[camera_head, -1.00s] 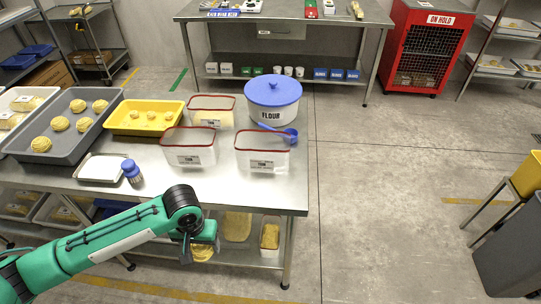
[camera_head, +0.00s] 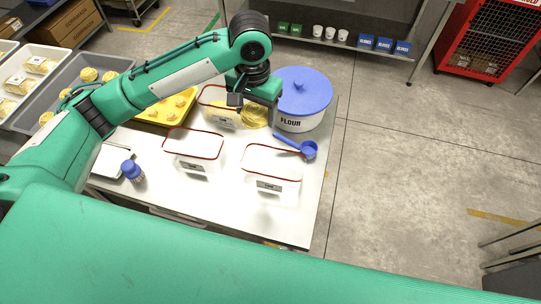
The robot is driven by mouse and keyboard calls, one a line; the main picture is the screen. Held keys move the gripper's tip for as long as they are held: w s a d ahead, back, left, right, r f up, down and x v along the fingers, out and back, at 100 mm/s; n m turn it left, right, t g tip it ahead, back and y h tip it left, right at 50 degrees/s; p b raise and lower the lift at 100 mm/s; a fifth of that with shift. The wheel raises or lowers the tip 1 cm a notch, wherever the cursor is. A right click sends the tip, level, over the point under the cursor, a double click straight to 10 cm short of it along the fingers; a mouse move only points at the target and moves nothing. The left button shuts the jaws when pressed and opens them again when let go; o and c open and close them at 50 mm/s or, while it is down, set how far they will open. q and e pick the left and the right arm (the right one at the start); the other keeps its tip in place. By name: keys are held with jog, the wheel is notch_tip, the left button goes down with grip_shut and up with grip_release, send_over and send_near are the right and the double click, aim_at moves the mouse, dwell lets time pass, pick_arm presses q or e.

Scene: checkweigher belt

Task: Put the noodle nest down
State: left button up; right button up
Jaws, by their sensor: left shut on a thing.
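The yellow noodle nest (camera_head: 255,118) is between the fingers of my left gripper (camera_head: 256,106), which is shut on it. The gripper points down at the back of the steel table, between a red-rimmed clear bin (camera_head: 212,97) and the flour tub (camera_head: 300,122). The nest overlaps the right side of that bin in the picture; I cannot tell whether it is inside, above or touching it. My left arm crosses the view from the left and hides part of the trays. My right gripper is not in view.
Two more red-rimmed bins (camera_head: 195,150) (camera_head: 272,172) stand in front, with a blue scoop (camera_head: 308,149) beside them. A yellow tray (camera_head: 150,116), a grey tray (camera_head: 68,80) with nests, a white scale (camera_head: 108,160) and a blue-capped bottle (camera_head: 133,172) are left. The front tabletop (camera_head: 225,212) is clear.

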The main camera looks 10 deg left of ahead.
aim_at(255, 130)
pick_arm(q)
jog(key=f, duration=0.2)
jog(key=f+p, duration=0.1)
jog(key=f, duration=0.3)
jog(key=shift+s+a+f, duration=0.1)
jog(key=shift+s+f, duration=0.15)
jog(key=shift+s, duration=0.1)
jog(key=shift+w+f+p, duration=0.1)
jog(key=shift+f+p, duration=1.5)
jog(key=shift+f, duration=5.2)
jog(key=o, duration=1)
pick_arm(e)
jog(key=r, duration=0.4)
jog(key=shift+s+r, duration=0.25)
pick_arm(q)
jog(key=shift+o, duration=0.2)
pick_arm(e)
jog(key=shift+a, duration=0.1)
